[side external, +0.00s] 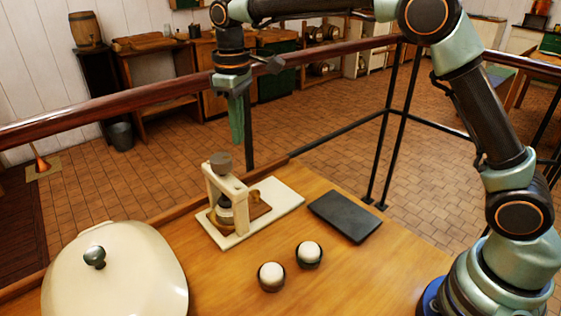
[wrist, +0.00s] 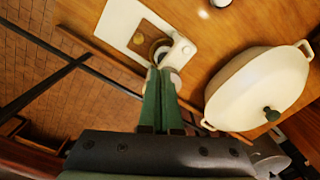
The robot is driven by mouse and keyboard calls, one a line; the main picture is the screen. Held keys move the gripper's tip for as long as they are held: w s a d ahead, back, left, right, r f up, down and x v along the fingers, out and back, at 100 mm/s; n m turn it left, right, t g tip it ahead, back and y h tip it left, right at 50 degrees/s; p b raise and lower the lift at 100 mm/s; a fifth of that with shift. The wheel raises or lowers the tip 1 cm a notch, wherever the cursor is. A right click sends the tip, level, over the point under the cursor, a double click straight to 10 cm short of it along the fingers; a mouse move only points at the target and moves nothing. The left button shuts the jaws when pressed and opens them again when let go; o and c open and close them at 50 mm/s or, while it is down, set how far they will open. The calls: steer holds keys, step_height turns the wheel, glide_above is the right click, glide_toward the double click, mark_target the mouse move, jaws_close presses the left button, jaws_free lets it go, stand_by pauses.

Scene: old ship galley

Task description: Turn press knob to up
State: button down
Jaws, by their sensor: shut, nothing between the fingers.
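The press (side external: 228,197) is a small cream frame on a white board (side external: 283,203), with a dark and white cylinder inside it. Its knob (side external: 221,163) is grey-brown and round, on top of the frame. I cannot tell which way the knob is turned. My gripper (side external: 237,142) points down with its green fingers shut and empty. In the side view its tips appear just above and slightly right of the knob, apart from it. In the wrist view my gripper (wrist: 158,70) covers part of the press (wrist: 182,48), and the knob is not clearly visible there.
A large cream lidded pot (side external: 115,275) stands at the front left of the wooden table (side external: 345,285). Two dark cups with white tops (side external: 271,276) (side external: 309,254) stand in front of the press. A dark slab (side external: 345,215) lies to its right. A wooden rail (side external: 130,97) runs behind.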

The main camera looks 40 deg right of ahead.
mark_target(222, 166)
steer(key=shift+r, duration=0.8)
steer(key=shift+s+a+f, duration=0.25)
steer(key=shift+a+f, duration=0.2)
steer(key=shift+f, duration=0.6)
steer(key=shift+s+a+f, duration=0.25)
steer(key=shift+a+f, duration=0.2)
steer(key=shift+f, duration=0.55)
steer(key=shift+s+a+f, duration=0.25)
steer(key=shift+a+f, duration=0.2)
steer(key=shift+f, duration=0.6)
steer(key=shift+w, duration=0.3)
